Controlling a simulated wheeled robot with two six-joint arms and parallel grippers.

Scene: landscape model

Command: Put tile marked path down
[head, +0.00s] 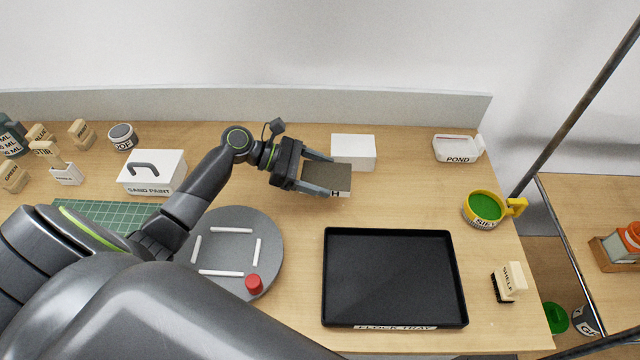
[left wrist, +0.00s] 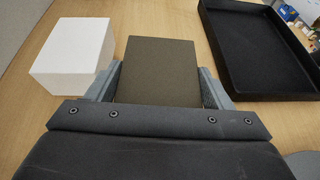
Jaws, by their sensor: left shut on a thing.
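A tile with a dark brown-grey top (head: 328,176) is between the fingers of my left gripper (head: 326,178). Its pale front edge shows a letter H at the right end; the rest of the marking is hidden by a finger. In the left wrist view the tile (left wrist: 162,70) sits flat between both fingers, its far part sticking out past them. The gripper is shut on it, over the wooden table in front of a white block (head: 353,152). I cannot tell whether the tile touches the table. My right gripper is not in view.
A black flock tray (head: 462,290) lies to the front right. A grey round plate (head: 222,225) with white strips and a red piece is left of it. Table between plate and tray is clear.

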